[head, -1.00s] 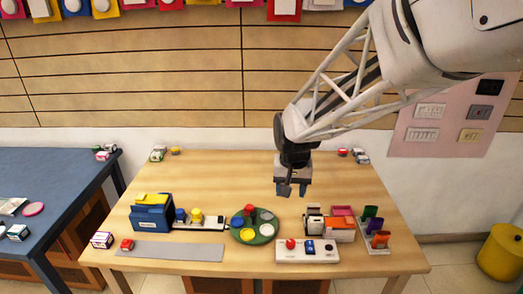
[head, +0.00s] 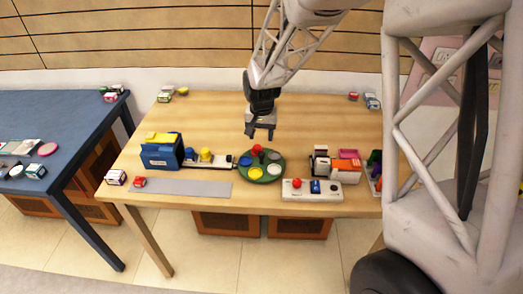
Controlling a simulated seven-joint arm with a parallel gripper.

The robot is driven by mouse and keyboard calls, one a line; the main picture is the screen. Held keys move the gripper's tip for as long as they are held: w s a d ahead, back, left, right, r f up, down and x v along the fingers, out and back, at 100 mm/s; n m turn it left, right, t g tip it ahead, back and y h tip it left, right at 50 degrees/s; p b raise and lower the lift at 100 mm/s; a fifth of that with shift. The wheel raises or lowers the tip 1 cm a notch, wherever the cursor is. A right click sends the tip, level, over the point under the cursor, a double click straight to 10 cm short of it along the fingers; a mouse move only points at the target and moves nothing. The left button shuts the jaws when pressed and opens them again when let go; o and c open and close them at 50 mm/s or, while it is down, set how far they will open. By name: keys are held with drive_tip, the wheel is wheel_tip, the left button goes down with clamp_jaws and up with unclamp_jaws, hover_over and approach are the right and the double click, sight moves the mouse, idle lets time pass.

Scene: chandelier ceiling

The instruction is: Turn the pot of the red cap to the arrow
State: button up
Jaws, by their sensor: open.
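A round green turntable (head: 279,180) stands on the wooden table. It carries several pots with coloured caps: the red cap (head: 257,149) at the back, a blue cap (head: 245,160) at the left, a yellow cap (head: 255,173) at the front and pale grey-white ones at the right. A white strip (head: 220,162) ends at the turntable's left edge with a small dark mark; I cannot tell whether this is the arrow. My gripper (head: 259,134) is open and empty, pointing down. It shows just above the red cap in the picture, apart from it; its height is hard to judge.
A blue box with a yellow top (head: 161,150) stands left of the turntable. A white panel with a red button (head: 297,183) lies front right, with an orange-and-white box (head: 347,171) behind it. A grey strip (head: 190,187) lies front left. The table's back middle is clear.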

sight(261, 153)
drive_tip(key=shift+f, duration=0.15)
drive_tip(key=shift+f, duration=3.8)
drive_tip(key=shift+c, duration=0.5)
clamp_jaws()
